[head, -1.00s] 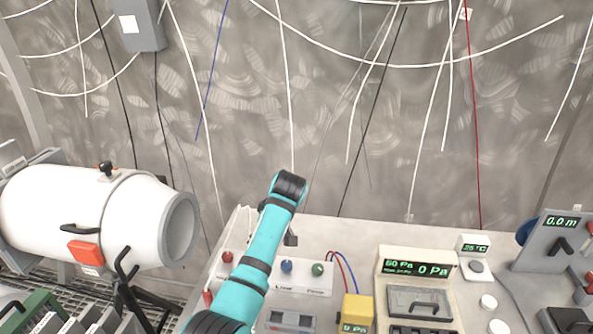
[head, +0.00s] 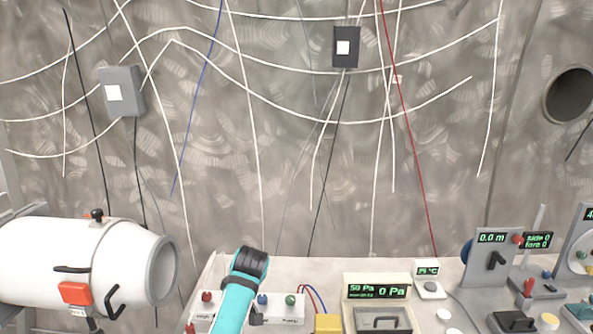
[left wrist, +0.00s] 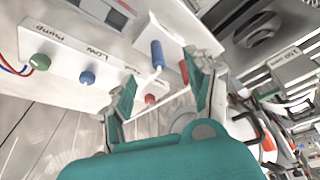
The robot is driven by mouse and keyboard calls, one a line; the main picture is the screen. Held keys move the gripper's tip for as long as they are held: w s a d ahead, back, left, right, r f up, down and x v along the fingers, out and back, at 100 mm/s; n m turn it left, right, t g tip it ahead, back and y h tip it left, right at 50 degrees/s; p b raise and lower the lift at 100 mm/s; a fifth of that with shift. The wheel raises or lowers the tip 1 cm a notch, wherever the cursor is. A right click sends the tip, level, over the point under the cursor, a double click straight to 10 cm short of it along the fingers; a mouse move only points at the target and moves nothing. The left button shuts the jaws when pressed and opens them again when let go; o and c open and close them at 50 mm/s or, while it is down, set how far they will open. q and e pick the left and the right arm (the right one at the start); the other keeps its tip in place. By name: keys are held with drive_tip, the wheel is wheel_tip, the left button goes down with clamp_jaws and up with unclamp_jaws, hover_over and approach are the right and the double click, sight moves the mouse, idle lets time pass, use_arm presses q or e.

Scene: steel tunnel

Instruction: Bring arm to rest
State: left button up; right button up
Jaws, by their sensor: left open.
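My left arm (head: 238,298) is teal with a black end joint and reaches up in front of the bench in the head view. Its gripper is mostly hidden there behind the arm. In the left wrist view my left gripper (left wrist: 160,92) is open, with its two teal-padded fingers apart and nothing held between them. Beyond the fingers are a white panel (left wrist: 62,62) with a green knob (left wrist: 40,62), a blue knob (left wrist: 87,78) and a red knob (left wrist: 150,99), and a blue-handled lever (left wrist: 157,54). I cannot tell whether the fingers touch anything. My right gripper is not in view.
A white cylindrical vessel (head: 75,262) stands at the left. The bench carries a pressure display (head: 377,291), a temperature display (head: 428,271), a yellow box (head: 327,323) and a depth panel (head: 491,250). Cables hang on the grey wall (head: 290,190) behind.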

use_arm(q)
drive_tip(key=s+a+f+m+h, duration=0.1)
drive_tip(key=s+a+f+m, duration=0.2)
drive_tip(key=s+f, duration=0.55)
drive_tip(key=s+a+f+m+h, duration=0.1)
drive_tip(key=s+a+f+m, duration=0.3)
drive_tip(key=s, duration=0.7)
drive_tip(key=s+d+r+m+t+h, duration=0.1)
drive_tip(key=s+r+m, duration=0.15)
drive_tip(key=s, duration=0.75)
drive_tip(key=s+d+r+m+h, duration=0.1)
drive_tip(key=s+m, duration=0.2)
drive_tip(key=s, duration=0.6)
wheel_tip(320, 180, down, 26)
drive_tip(key=s+g, duration=0.1)
drive_tip(key=s+a+f+g, duration=0.1)
drive_tip(key=s+a+f, duration=0.2)
drive_tip(key=s+f, duration=1.3)
drive_tip(key=shift+s+f+m+g, duration=0.15)
drive_tip(key=shift+s+m+g, duration=0.2)
drive_tip(key=shift+s, duration=0.25)
